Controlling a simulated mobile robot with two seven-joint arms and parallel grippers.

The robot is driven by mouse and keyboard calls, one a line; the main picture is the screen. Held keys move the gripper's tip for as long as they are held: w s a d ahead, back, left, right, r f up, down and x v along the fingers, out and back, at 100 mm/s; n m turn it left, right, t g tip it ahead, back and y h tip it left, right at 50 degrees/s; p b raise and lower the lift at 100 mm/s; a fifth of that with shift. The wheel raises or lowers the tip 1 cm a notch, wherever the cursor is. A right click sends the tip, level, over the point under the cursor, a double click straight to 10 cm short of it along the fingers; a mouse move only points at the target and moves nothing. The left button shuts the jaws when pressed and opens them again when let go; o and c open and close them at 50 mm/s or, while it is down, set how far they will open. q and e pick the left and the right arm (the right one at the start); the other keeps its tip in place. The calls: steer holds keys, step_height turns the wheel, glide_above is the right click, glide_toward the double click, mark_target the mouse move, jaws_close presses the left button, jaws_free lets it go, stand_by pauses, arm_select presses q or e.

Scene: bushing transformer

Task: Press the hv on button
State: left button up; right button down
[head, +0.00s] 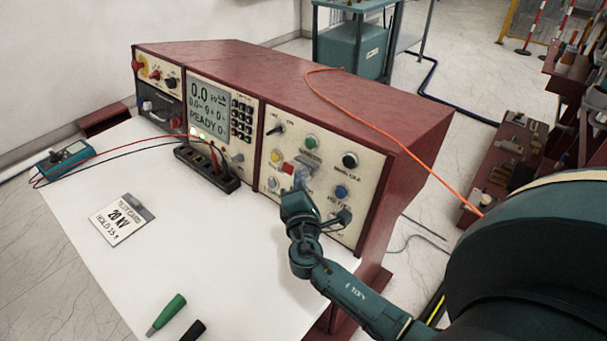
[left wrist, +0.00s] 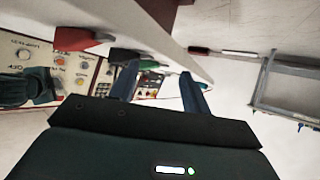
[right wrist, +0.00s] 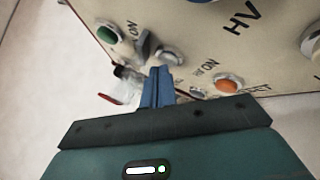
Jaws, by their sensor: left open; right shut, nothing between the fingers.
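My right gripper (head: 298,183) is at the lower middle of this panel. In the right wrist view its fingers (right wrist: 158,82) are shut and empty, pointing at the panel. A green button (right wrist: 106,34) and an orange button (right wrist: 227,84) show there; "HV" and "ON" lettering is visible. I cannot tell contact or which button is HV on. My left gripper (left wrist: 158,85) is open and empty.
A black socket strip (head: 207,168), a test card (head: 121,219) and a teal meter (head: 65,158) lie on the white table (head: 165,270). Green and black probes (head: 167,312) lie near its front. An orange cable (head: 400,145) runs over the case.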

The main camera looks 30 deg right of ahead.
steer(key=shift+d, duration=0.2)
steer(key=shift+a, duration=0.1)
steer(key=shift+s+a+r, duration=0.15)
steer(key=shift+s+a, duration=0.1)
steer(key=shift+a, duration=0.5)
steer(key=shift+a, duration=0.15)
steer(key=shift+s+a+r, duration=0.2)
steer(key=shift+s+a, duration=0.05)
steer(key=shift+a, duration=0.45)
steer(key=shift+s+a+r, duration=0.2)
steer(key=shift+s+a, duration=0.1)
steer(key=shift+a, duration=0.45)
steer(key=shift+s+a+r, duration=0.2)
steer(key=shift+s+a, duration=0.05)
steer(key=shift+a, duration=0.45)
